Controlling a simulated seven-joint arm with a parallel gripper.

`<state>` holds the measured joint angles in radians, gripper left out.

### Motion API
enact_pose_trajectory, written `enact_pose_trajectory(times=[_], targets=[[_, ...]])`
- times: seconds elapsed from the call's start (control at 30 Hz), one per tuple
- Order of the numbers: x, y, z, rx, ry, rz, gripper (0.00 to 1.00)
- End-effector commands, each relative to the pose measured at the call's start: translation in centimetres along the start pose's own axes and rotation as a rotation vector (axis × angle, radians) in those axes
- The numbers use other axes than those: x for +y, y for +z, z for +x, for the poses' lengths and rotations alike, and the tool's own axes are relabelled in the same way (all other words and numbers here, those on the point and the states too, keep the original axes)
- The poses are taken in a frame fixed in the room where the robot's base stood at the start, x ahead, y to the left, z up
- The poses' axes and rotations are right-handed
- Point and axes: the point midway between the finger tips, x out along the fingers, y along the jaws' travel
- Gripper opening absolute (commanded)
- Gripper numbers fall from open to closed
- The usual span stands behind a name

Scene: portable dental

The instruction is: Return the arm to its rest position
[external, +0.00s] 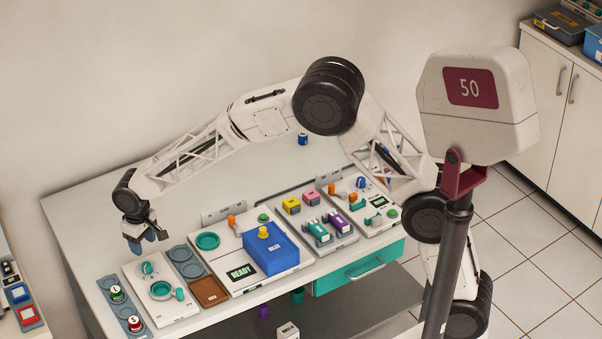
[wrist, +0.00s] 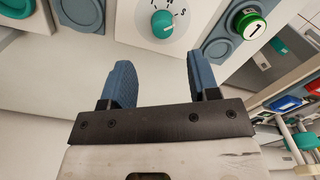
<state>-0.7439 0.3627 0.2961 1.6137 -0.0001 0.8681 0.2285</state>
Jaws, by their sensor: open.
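My gripper (external: 152,240) hangs at the end of my outstretched arm, above the back left part of the white table (external: 90,205). It is open and holds nothing. In the wrist view its two blue fingers (wrist: 164,85) stand apart, with bare table between them. A panel with a teal dial (wrist: 163,23) lies beyond the fingertips. In the external view this panel (external: 183,316) is in front of my gripper, and its teal dial (external: 147,268) is close to the fingers. I cannot tell the exact height of the fingers above the table.
A tray with round wells holds a green-topped piece (external: 117,294) and a red-topped piece (external: 135,324) at the left. A READY panel with a blue box (external: 270,252) is right of the dial panel.

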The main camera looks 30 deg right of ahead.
Motion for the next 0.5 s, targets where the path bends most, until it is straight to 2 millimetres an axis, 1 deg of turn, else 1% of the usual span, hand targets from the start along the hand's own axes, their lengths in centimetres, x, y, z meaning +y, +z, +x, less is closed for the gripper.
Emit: enact_pose_trajectory(times=[0.17,0.27,0.37,0.5], targets=[[2.0,0.8,-1.6,0.008,-0.001,0.016,0.55],[4.1,1.7,-3.1,0.014,-0.002,0.030,0.55],[6.6,3.0,-5.0,0.022,-0.003,0.049,0.55],[10.3,5.3,-7.8,0.036,-0.004,0.079,0.55]])
